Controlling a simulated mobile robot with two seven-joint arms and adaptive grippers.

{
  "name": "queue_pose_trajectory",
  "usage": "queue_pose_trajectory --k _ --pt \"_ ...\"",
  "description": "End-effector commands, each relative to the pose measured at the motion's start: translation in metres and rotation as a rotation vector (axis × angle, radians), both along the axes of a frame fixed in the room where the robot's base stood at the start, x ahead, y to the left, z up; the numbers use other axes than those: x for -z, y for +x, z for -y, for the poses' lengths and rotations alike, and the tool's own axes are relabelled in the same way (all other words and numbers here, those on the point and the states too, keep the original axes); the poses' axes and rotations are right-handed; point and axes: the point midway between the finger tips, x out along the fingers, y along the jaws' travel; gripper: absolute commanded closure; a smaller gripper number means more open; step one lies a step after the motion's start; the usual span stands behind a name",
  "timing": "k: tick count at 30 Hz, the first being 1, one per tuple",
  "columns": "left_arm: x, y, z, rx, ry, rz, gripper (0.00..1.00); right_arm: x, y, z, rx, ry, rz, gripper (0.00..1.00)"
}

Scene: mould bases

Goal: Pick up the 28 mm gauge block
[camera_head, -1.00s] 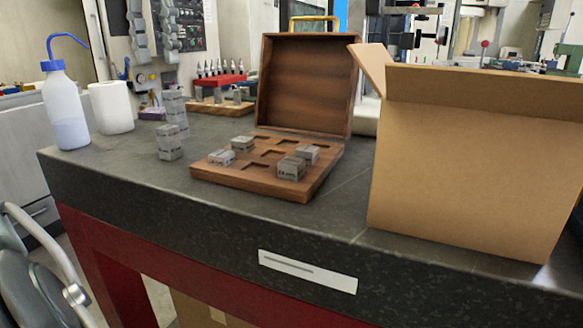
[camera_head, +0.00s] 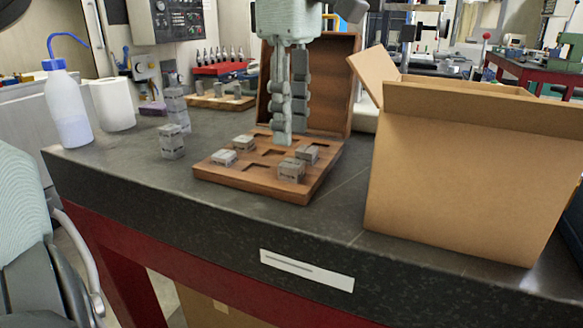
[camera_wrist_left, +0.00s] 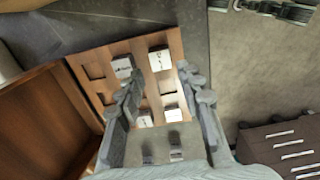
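Gauge blocks sit in the open wooden case (camera_head: 240,178): a front block (camera_head: 291,170), one just behind it (camera_head: 306,154), a left one (camera_head: 222,157) and a back-left one (camera_head: 243,142). Their labels are too small to read, so I cannot tell which is the 28 mm block. My left gripper (camera_head: 285,137) points down over the case, its tips near the middle and back of the tray. In the left wrist view its fingers (camera_wrist_left: 158,74) stand apart, with blocks (camera_wrist_left: 159,60) (camera_wrist_left: 122,67) showing beyond and between them. It holds nothing visible. My right gripper is out of view.
More grey blocks (camera_head: 171,141) stand on the dark bench left of the case, some stacked (camera_head: 177,108). An open cardboard box (camera_head: 470,170) stands at right. A wash bottle (camera_head: 67,108) and white roll (camera_head: 112,104) are at left. The case lid (camera_head: 332,90) stands upright behind.

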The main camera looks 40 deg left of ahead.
Motion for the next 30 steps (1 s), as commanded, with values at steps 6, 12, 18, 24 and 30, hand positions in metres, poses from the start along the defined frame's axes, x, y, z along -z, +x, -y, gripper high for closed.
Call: queue_pose_trajectory --k 6,12,18,24,30 --pt "0.030 -0.001 0.002 -0.002 -0.001 -0.004 0.64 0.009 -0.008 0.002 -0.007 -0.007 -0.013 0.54" --pt "0.053 -0.001 0.001 -0.005 0.000 0.000 0.64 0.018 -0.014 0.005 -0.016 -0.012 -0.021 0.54" --pt "0.056 0.000 0.001 -0.006 0.000 0.001 0.64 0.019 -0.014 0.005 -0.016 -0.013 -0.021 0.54" --pt "0.055 -0.001 0.001 -0.007 0.001 0.001 0.81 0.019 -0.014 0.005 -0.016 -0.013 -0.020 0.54" --pt "0.055 0.000 0.001 -0.007 0.001 0.001 1.00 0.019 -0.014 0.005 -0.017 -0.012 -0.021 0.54"
